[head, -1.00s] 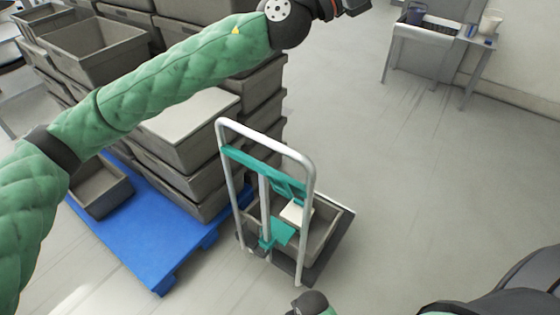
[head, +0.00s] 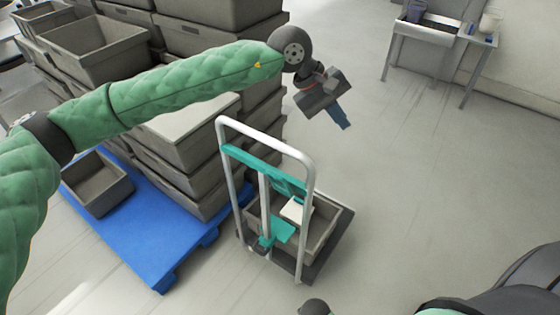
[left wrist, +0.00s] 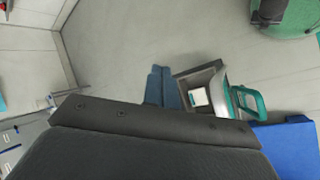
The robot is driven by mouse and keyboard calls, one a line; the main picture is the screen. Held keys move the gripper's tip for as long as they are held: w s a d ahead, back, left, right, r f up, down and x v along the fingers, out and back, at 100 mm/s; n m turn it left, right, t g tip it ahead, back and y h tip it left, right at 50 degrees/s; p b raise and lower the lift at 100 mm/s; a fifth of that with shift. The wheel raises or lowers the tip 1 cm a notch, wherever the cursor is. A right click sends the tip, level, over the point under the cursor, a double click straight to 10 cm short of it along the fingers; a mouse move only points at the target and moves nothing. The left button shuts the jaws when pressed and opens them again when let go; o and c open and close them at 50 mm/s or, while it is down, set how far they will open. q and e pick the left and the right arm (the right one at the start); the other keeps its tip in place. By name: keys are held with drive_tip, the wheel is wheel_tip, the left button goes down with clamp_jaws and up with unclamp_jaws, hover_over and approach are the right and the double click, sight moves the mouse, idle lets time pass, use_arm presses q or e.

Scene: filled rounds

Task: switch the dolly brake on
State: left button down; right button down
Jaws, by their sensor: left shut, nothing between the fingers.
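The dolly (head: 309,171) stands on the floor right of the blue pallet, with a grey tube handle and teal parts. A teal piece (head: 280,230) sits low on its handle side; I cannot tell for certain whether it is the brake pedal or how it is set. A grey crate (head: 322,232) with a pale item in it rests on the deck. My left gripper (head: 343,119) is shut and empty, above and beyond the dolly, fingers pointing down. In the left wrist view its blue fingers (left wrist: 162,88) show beside the crate (left wrist: 205,90). My right gripper is not visible.
Stacked grey crates (head: 205,125) stand on a blue pallet (head: 150,245) left of the dolly. A small table (head: 435,32) with containers stands by the far wall. The floor right of the dolly is clear.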

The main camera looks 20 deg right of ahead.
use_arm(q)
drive_tip(key=w+a+f+m+y, duration=0.1)
drive_tip(key=w+a+f+m+t+y, duration=0.1)
drive_tip(key=a, duration=0.1)
drive_tip(key=w+a+f+m+y, duration=0.1)
drive_tip(key=a, duration=0.1)
drive_tip(key=shift+a+f+m+t+y, duration=0.25)
drive_tip(key=shift+f+m+t+y, duration=0.05)
drive_tip(key=shift+y, duration=0.1)
drive_tip(key=w+a+m+y, duration=0.1)
drive_tip(key=a+m+y, duration=0.3)
drive_tip(key=a+m, duration=0.2)
drive_tip(key=shift+w+a+f+t, duration=0.2)
drive_tip(key=shift+w+f+t, duration=0.15)
drive_tip(key=shift+f+t, duration=0.1)
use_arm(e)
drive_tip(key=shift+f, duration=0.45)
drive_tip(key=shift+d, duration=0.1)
